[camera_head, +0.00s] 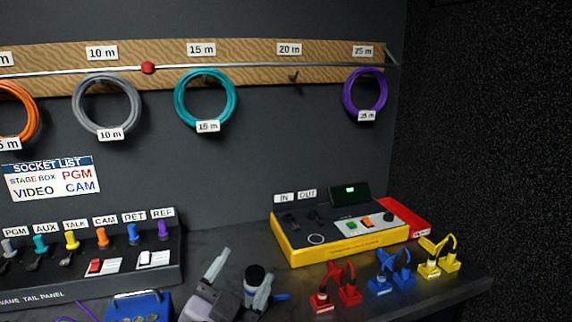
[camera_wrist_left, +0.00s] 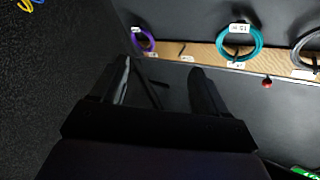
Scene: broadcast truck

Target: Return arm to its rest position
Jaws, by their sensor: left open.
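My left gripper (camera_head: 240,276) is at the bottom middle of the head view, low over the counter in front of the wall. Its two pale fingertips stand apart and nothing shows between them in the left wrist view (camera_wrist_left: 163,85). That view looks up, tilted, towards the hose rail and the dark wall. A small dark-capped bottle-like item (camera_head: 255,273) shows close to the gripper's right finger; I cannot tell if they touch. My right gripper is in neither view.
Coiled cables hang on the rail: grey (camera_head: 106,104), teal (camera_head: 206,98) and purple (camera_head: 365,92); the 20 m hook (camera_head: 293,77) is bare. A tail panel (camera_head: 90,270), a yellow tester box (camera_head: 340,232), red, blue and yellow clips (camera_head: 389,274) and a blue case (camera_head: 137,306) crowd the counter.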

